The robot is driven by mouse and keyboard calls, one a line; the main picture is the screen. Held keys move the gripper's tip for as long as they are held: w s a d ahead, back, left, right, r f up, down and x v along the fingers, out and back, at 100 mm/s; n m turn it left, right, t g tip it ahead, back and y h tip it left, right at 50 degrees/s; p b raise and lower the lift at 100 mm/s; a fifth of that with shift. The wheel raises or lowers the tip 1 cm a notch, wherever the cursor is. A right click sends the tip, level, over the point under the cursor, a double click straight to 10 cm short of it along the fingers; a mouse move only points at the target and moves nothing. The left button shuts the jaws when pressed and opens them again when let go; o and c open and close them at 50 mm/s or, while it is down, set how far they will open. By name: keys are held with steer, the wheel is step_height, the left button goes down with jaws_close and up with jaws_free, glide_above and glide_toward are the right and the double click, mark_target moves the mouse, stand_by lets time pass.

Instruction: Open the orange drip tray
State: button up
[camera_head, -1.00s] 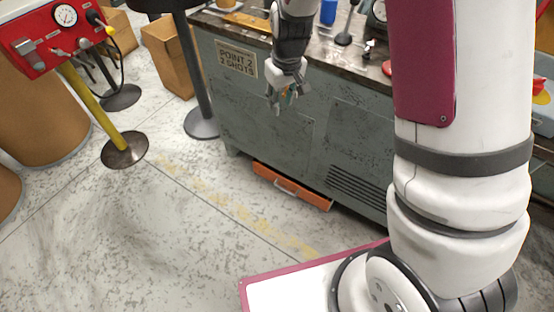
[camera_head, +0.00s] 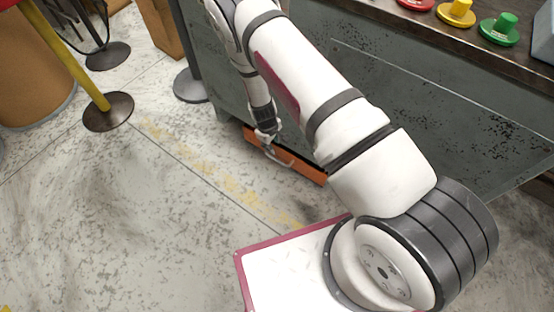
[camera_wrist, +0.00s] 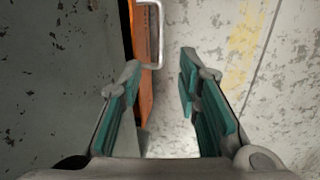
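The orange drip tray (camera_head: 312,172) sits low at the foot of the grey machine cabinet, its front face showing in the head view. A pale metal handle (camera_head: 278,157) stands out from that face. In the wrist view the tray (camera_wrist: 145,90) runs along the cabinet side, and its handle (camera_wrist: 157,30) lies beyond the fingertips. My gripper (camera_wrist: 160,80) is open, with green-padded fingers spread apart and nothing between them but floor and part of the tray edge. In the head view my gripper (camera_head: 266,138) is down beside the tray's left part, close to the handle; contact cannot be told.
The grey cabinet (camera_head: 400,100) rises right above the tray. Red, yellow and green buttons (camera_head: 499,28) are on its top. A black post base (camera_head: 190,86) and a yellow post (camera_head: 75,60) stand to the left. The speckled floor (camera_head: 150,210) in front is clear.

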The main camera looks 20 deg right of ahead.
mark_target(277, 160)
steer(key=f+b, duration=0.2)
steer(key=f, duration=0.2)
steer(key=w+d+f+b, duration=0.1)
steer(key=f+b, duration=0.1)
steer(key=f, duration=0.3)
steer(key=d+f+b, duration=0.1)
steer(key=f+b, duration=0.1)
steer(key=f, duration=0.3)
steer(key=shift+w, duration=0.2)
jaws_close()
